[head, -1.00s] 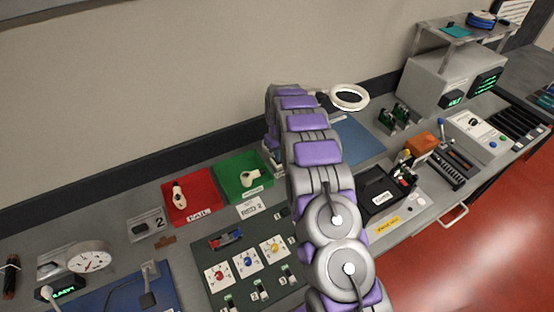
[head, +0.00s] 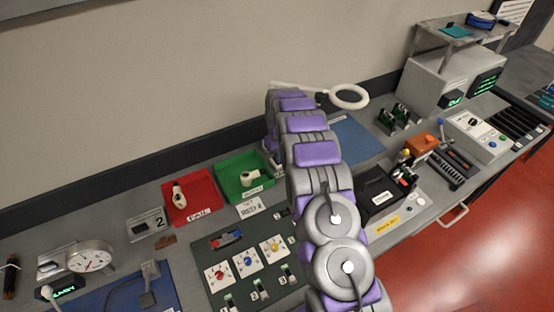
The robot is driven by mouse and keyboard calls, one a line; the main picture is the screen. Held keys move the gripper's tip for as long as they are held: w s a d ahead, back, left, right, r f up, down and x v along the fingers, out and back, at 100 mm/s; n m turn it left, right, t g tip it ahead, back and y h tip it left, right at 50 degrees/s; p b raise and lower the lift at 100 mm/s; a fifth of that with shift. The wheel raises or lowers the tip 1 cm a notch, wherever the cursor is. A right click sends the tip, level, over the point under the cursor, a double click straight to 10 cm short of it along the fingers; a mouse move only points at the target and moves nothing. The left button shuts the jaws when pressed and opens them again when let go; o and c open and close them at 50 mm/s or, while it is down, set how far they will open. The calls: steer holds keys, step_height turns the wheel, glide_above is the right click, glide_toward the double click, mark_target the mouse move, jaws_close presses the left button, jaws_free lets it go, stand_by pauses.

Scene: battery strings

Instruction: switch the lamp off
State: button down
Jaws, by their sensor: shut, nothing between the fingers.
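The lamp (head: 348,97) has a white ring-shaped head over the back of the bench, right of my arm. A pale lamp arm (head: 305,88) runs left from the ring, partly behind my arm. The ring's face looks pale; I cannot tell for sure whether it is lit. The lamp's base and any switch are not clearly seen. My purple and grey arm fills the middle of the view and reaches toward the back wall. My gripper is hidden behind my own arm links.
A green bin (head: 243,177) and a red bin (head: 190,198) stand left of my arm. A dark panel (head: 215,262) with coloured buttons lies in front. A blue mat (head: 352,140), a black box (head: 378,189) and a grey cabinet (head: 447,80) are to the right.

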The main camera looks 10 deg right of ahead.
steer(key=shift+w+r, duration=0.1)
steer(key=shift+r, duration=0.4)
steer(key=shift+r+p, duration=0.9)
steer(key=shift+r, duration=2)
